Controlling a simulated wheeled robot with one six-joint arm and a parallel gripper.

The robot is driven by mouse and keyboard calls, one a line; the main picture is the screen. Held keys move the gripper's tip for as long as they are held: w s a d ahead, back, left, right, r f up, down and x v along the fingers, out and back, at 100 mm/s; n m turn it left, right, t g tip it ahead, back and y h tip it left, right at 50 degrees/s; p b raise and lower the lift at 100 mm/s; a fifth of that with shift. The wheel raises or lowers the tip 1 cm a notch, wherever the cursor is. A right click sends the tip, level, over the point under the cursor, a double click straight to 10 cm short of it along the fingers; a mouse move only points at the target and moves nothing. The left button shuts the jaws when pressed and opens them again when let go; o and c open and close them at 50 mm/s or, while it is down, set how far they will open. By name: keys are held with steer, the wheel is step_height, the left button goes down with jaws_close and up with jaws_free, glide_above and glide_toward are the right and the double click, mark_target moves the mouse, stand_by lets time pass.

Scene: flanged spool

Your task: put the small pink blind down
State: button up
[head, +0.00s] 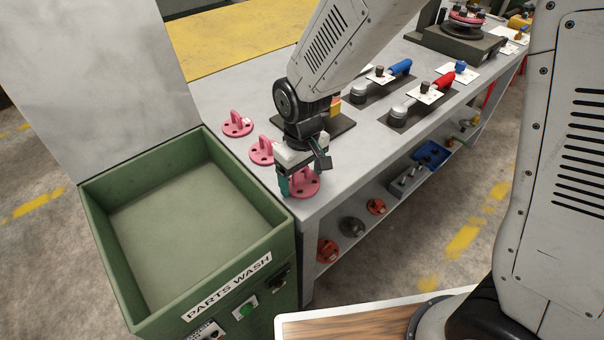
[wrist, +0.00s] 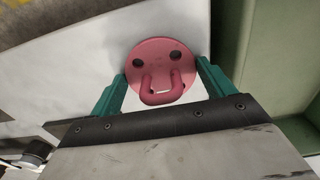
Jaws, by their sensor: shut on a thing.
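A pink blind (head: 306,188), a round disc with holes and a loop handle, is held by my gripper (head: 302,176) at the bench's near left corner. In the wrist view the same blind (wrist: 160,55) sits between the two teal fingers (wrist: 160,82), one at each side of the disc, with its handle toward the camera. My gripper is shut on it. I cannot tell whether its underside touches the bench top. Two more pink blinds, one farther back (head: 238,126) and one nearer (head: 261,153), lie on the grey bench (head: 222,92) in a row behind it.
The green parts wash tub (head: 190,210) stands left of the bench, empty, with its raised lid (head: 95,80) behind. Valves with blue (head: 400,67) and red (head: 445,80) handles lie farther right on the bench. A lower shelf (head: 340,248) holds orange and dark fittings.

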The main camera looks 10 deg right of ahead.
steer(key=shift+f, duration=0.1)
steer(key=o, duration=1)
step_height(320, 180, up, 12)
steer(key=shift+r, duration=0.15)
steer(key=s+d+r+m, duration=0.2)
steer(key=s+d+r, duration=0.2)
steer(key=d, duration=0.3)
steer(key=s+d+r+m, duration=0.1)
steer(key=s+d+r, duration=0.3)
steer(key=d, duration=0.2)
steer(key=s+d+r+m+t, duration=0.1)
steer(key=s+d+m, duration=0.2)
steer(key=s+d, duration=0.4)
steer(key=s, duration=0.4)
steer(key=shift+s+d+r+m, duration=0.15)
steer(key=shift+s+d+m, duration=0.2)
steer(key=shift+d+m, duration=0.05)
